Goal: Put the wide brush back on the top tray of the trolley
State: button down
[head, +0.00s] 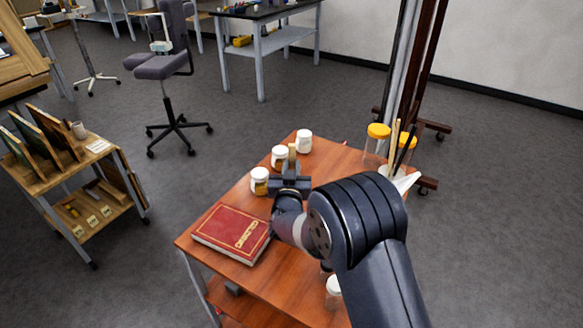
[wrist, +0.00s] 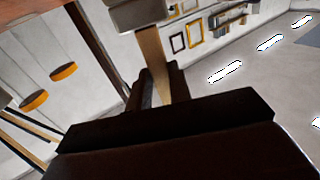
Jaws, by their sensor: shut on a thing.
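The trolley's top tray (head: 318,172) is a reddish-brown wooden surface in the head view. My gripper (head: 291,168) is over its middle, behind the red book. In the wrist view my gripper (wrist: 158,82) is shut on the wide brush, whose flat tan wooden shaft (wrist: 152,55) rises from between the fingers. A broader grey part (wrist: 138,14) sits at its far end, cut off by the frame. In the head view only a small tan bit of the brush (head: 292,151) shows above the fingers. I cannot tell whether it touches the tray.
A red book (head: 232,233) lies at the tray's front left. A yellow-lidded jar (head: 378,131) and a pot of brushes (head: 400,180) stand at right. A wooden rack (head: 62,175) is at left.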

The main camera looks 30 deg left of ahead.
jog(key=shift+f, duration=0.1)
jog(key=c, duration=1.3)
grip_release()
